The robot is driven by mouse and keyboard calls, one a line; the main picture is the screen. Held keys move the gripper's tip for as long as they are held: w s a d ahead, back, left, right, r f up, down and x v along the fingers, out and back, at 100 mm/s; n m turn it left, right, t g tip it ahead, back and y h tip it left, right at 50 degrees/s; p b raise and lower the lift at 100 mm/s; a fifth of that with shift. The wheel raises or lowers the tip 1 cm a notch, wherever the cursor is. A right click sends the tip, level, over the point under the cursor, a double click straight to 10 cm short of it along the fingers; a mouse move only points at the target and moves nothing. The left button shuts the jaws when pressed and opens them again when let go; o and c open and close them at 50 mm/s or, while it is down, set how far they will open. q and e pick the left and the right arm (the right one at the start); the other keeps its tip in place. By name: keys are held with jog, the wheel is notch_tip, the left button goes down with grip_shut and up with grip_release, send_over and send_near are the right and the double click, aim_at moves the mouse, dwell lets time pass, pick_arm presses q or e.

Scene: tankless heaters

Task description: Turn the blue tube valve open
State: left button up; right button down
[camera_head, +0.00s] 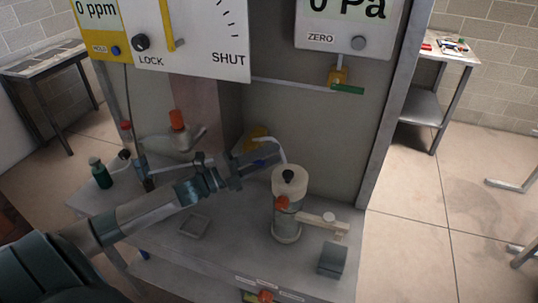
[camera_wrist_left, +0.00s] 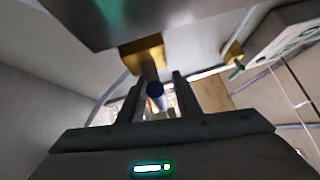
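The blue tube valve shows in the left wrist view as a dark blue round end (camera_wrist_left: 155,90) below a brass body (camera_wrist_left: 143,54). In the head view a small blue part (camera_head: 260,163) shows at my left gripper, with a yellow-brass piece (camera_head: 258,139) behind it. My left gripper (camera_head: 262,157) reaches in from the left over the bench, in front of the cabinet. In the left wrist view its two fingers (camera_wrist_left: 158,100) stand apart, one on each side of the blue end, with gaps visible. My right gripper is not in view.
A clear cylinder (camera_head: 288,218) with an orange knob stands on the grey bench, right of my gripper. A green-handled valve (camera_head: 346,90) hangs under the gauge panel. Open floor lies right.

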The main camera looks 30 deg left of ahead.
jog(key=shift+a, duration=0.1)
pick_arm(q)
grip_shut()
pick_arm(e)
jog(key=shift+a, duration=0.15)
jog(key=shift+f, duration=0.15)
